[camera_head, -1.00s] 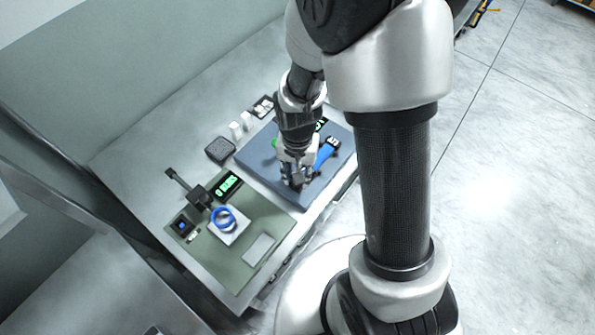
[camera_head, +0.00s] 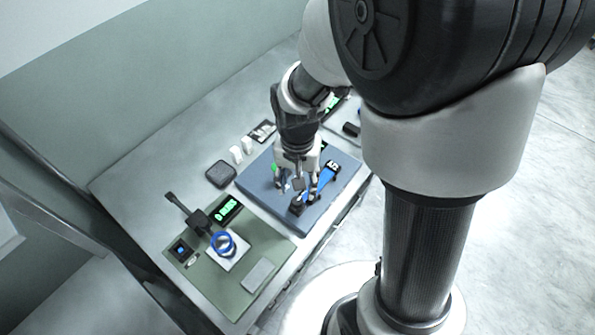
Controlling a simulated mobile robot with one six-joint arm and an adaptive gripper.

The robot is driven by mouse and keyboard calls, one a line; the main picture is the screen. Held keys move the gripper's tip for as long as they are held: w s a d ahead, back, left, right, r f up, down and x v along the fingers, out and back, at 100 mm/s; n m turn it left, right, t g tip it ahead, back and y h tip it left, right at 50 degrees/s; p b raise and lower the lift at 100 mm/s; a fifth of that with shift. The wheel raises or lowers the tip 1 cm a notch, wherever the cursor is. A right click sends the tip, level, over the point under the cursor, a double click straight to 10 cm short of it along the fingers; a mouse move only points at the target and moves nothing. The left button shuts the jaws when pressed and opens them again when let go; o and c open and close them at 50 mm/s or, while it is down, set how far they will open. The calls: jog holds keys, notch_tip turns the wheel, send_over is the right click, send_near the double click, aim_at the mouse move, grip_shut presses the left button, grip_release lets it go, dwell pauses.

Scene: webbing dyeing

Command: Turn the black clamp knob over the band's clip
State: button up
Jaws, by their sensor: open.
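A blue band (camera_head: 325,178) lies on the blue-grey mat (camera_head: 258,193) at the right part of the table. A small black clamp part (camera_head: 296,207) sits at the band's near end; its knob and the clip are too small to tell apart. My gripper (camera_head: 297,190) is over the mat, pointing down, with its fingers apart and nothing seen between them. It is just behind the black part, close to the band's left side. I cannot tell whether a finger touches the band or the clamp. My gripper hides part of the mat.
A green mat (camera_head: 205,276) at the left holds a blue ring (camera_head: 223,244) on a white plate, a black display with green digits (camera_head: 227,209) and a grey pad (camera_head: 258,275). A black box (camera_head: 220,174) and white blocks (camera_head: 242,148) stand behind. My arm fills the right side.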

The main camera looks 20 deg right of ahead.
jog(key=shift+r, duration=2.3)
jog(key=s+d+r+n+t, duration=0.2)
jog(key=s+r+n+t, duration=0.2)
jog(key=s+r, duration=0.9)
jog(key=shift+d+r+n+t, duration=0.35)
jog(key=shift+r+n, duration=0.2)
jog(key=shift+n, duration=0.25)
